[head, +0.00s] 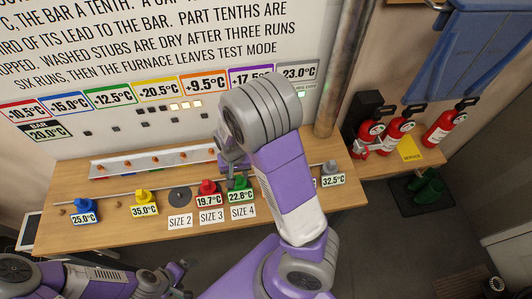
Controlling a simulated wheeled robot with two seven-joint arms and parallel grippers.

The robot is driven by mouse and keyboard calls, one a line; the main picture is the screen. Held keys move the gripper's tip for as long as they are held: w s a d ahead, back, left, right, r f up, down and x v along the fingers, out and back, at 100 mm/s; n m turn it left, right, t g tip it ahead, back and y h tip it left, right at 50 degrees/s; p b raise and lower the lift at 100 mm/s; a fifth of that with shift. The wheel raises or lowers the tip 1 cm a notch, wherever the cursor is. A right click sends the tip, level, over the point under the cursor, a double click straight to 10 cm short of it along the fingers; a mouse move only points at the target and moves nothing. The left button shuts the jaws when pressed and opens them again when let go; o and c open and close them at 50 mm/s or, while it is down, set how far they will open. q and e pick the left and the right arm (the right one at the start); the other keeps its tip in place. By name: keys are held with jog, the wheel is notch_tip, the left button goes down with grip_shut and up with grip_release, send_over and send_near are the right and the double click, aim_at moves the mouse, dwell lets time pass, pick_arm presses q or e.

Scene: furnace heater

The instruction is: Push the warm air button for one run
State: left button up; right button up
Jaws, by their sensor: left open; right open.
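The furnace panel (120,140) stands behind the bench, with small dark squares and a row of lit yellow lights (186,105) on it. A greenish-white lit square (301,94) shows at its right end. I cannot read which part is the warm air button; my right arm hides some of the panel. My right gripper (234,168) is open in front of the panel's lower edge, above the bench near the green cap (240,183). It appears empty. My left gripper (176,286) is open at the bottom edge, low in front of the bench and partly cut off.
The wooden bench (110,233) carries blue (83,205), yellow (145,197), red (208,187) and grey (330,167) caps with temperature cards, and a dark disc (180,196). A metal pipe (345,70) rises at right. Red extinguishers (397,128) stand beyond.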

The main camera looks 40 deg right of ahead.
jog(key=shift+w+d+f, duration=0.1)
jog(key=shift+w+d, duration=0.2)
jog(key=shift+d, duration=0.15)
jog(key=c, duration=0.5)
jog(key=shift+y, duration=0.4)
jog(key=d, duration=0.2)
jog(key=w+d+b, duration=0.1)
jog(key=d, duration=0.1)
jog(key=w+d+b, duration=0.1)
jog(key=shift+w+d, duration=0.2)
jog(key=shift+d, duration=0.2)
grip_shut()
jog(key=s+d+r+b, duration=0.2)
jog(key=d+r, duration=0.1)
jog(key=d, duration=0.8)
jog(key=s+d+r+b, duration=0.1)
jog(key=s+d+r, duration=0.1)
jog(key=d, duration=0.9)
jog(key=shift+d+r+h+b, duration=0.25)
jog(key=shift+r+h+b, duration=0.15)
jog(key=shift+r, duration=0.3)
